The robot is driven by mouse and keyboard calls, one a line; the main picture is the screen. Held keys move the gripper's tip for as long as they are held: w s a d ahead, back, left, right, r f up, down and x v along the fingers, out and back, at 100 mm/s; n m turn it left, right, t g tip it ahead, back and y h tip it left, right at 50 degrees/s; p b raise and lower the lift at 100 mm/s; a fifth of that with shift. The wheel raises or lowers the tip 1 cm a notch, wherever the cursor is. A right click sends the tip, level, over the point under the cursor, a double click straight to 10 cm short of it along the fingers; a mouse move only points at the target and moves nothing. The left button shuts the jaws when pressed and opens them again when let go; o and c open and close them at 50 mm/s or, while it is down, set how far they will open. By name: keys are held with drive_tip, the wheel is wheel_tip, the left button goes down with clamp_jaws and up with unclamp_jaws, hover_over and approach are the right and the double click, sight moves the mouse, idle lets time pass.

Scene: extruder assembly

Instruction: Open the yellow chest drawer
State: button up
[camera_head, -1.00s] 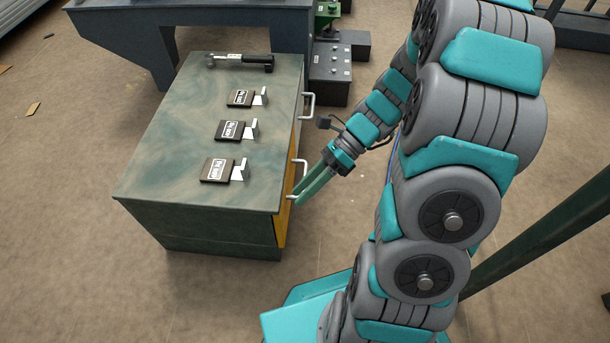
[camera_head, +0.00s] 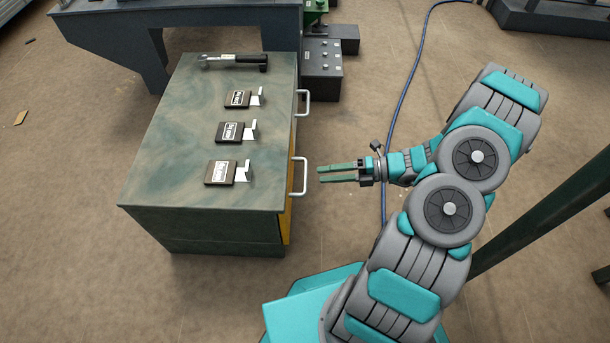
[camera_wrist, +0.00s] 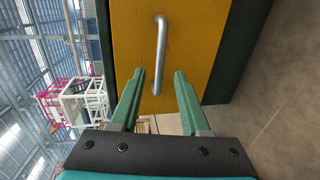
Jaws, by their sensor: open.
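The yellow drawer front (camera_head: 290,215) shows as a narrow strip on the right side of the green chest (camera_head: 190,222). Its silver bar handle (camera_head: 304,176) sticks out to the right. In the wrist view the yellow drawer (camera_wrist: 195,40) fills the upper middle, and its handle (camera_wrist: 161,55) stands just beyond and between my fingertips. My gripper (camera_head: 320,174) is open and empty, pointing left at the handle with a small gap. In the wrist view both green fingers of my gripper (camera_wrist: 159,72) are apart. The drawer looks shut.
A second handle (camera_head: 305,98) sits farther back on the chest. On the chest top lie a dark tool (camera_head: 235,62) and several labelled black blocks (camera_head: 222,172). A dark control box (camera_head: 322,72) stands behind.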

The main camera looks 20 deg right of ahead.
sight(305, 175)
drive_tip(key=b+x, duration=0.1)
drive_tip(key=x, duration=0.5)
drive_tip(key=shift+w+a, duration=0.1)
drive_tip(key=shift+a, duration=0.3)
drive_tip(key=shift+c, duration=0.2)
drive_tip(key=shift+f, duration=0.1)
clamp_jaws()
idle(0.8)
